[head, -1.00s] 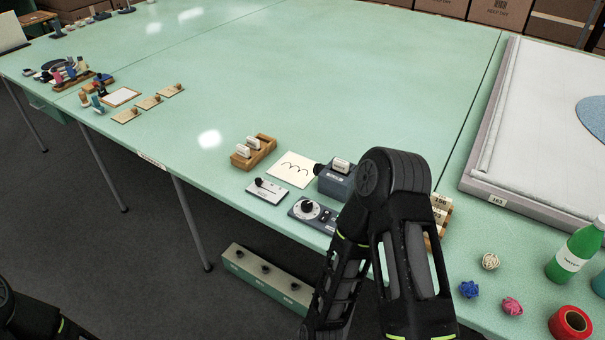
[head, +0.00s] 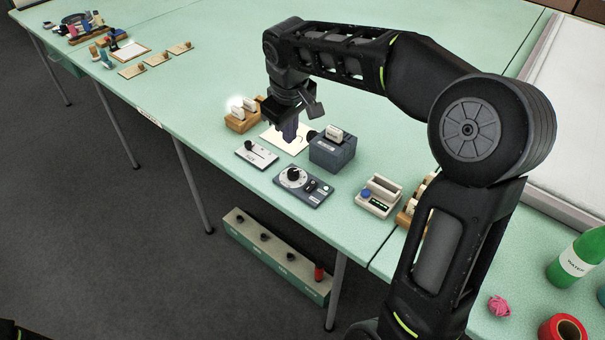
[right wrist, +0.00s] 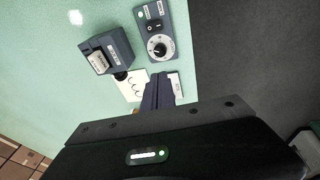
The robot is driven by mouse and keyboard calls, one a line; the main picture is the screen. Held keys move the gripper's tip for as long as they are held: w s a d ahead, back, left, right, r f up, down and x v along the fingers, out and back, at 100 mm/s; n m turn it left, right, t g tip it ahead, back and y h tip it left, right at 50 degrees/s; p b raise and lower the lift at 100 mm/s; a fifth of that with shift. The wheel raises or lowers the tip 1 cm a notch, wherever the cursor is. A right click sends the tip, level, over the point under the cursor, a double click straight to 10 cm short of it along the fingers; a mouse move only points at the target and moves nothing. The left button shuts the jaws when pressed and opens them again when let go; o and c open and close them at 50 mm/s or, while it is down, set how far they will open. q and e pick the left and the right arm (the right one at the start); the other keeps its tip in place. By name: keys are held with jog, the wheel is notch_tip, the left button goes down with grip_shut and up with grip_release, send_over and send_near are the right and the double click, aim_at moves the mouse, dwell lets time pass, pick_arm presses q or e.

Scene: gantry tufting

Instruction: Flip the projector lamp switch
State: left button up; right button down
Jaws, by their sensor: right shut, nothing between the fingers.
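The blue-grey projector box (head: 332,152) stands on the green table, its dark lens facing left, with a white piece in its top. In front of it lies a grey control box (head: 303,186) with a round dial, a dark rocker switch and a green spot. In the right wrist view the control box (right wrist: 154,33) shows its dial and the black-and-white rocker switch (right wrist: 154,27). My right gripper (head: 289,133) is shut and empty, over the drawing card left of the projector, apart from the control box. It also shows in the right wrist view (right wrist: 158,92). My left gripper is out of view.
A slider box (head: 256,155) and a wooden holder (head: 242,117) with white pieces lie to the left. A device with a blue button (head: 379,196) is right of the control box. A long box with knobs (head: 277,255) sits below the table edge. The table's far middle is clear.

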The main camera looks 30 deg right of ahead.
aim_at(313, 183)
jog(key=s+g, duration=0.1)
jog(key=s, duration=0.1)
jog(key=s+d+g, duration=0.1)
jog(key=s, duration=0.1)
jog(key=shift+d+h, duration=0.2)
jog(key=shift+h, duration=0.2)
jog(key=shift+f, duration=0.15)
jog(key=f, duration=0.4)
jog(key=d+f, duration=0.1)
jog(key=f, duration=0.4)
jog(key=d+f+p, duration=0.1)
jog(key=f, duration=0.3)
jog(key=shift+w+d+f, duration=0.25)
jog(key=shift+w+f, duration=0.05)
jog(key=shift+w, duration=0.1)
